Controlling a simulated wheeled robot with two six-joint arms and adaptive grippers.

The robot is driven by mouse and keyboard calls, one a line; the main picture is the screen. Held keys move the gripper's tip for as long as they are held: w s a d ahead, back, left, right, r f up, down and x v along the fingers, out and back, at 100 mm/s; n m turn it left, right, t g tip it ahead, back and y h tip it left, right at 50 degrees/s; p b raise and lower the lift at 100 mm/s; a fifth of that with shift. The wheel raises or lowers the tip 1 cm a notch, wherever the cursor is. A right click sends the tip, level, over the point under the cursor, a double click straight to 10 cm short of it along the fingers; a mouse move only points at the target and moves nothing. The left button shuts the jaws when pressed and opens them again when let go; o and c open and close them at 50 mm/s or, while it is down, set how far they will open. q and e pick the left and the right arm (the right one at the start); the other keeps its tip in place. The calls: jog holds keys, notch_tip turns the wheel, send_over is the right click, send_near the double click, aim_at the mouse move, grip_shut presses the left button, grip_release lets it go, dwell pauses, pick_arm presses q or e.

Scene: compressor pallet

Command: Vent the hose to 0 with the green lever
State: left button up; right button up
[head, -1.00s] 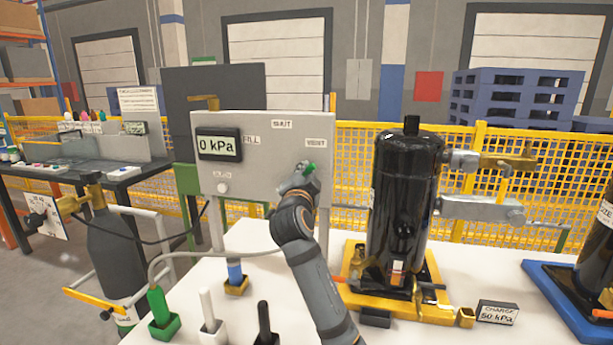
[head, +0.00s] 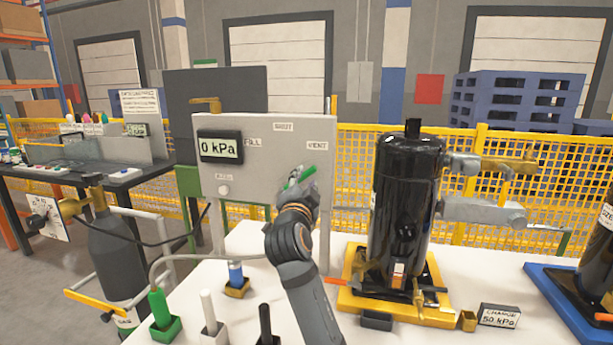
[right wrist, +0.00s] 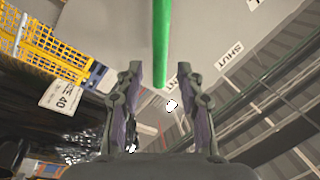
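The grey panel (head: 268,205) bears a display (head: 220,147) reading 0 kPa and labels for fill, shut and vent. The green lever (head: 305,174) slants up and right, toward the vent label (head: 317,146). My right gripper (head: 299,184) is at the lever, partly covering its lower end and pivot. In the right wrist view the gripper (right wrist: 160,70) is open. The green lever (right wrist: 161,42) reaches down between its two fingertips, with gaps on both sides. A pale hose (head: 190,256) runs low across the white table. My left gripper is out of view.
A black compressor (head: 405,200) stands on a yellow pallet (head: 350,300) right of my arm. Green, white and black upright handles stand at the table's front left. A gas cylinder (head: 105,250) stands left of the table. A charge sign (head: 499,315) reads 50 kPa.

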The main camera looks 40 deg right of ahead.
jog(key=shift+v, duration=1.9)
jog(key=shift+r, duration=0.1)
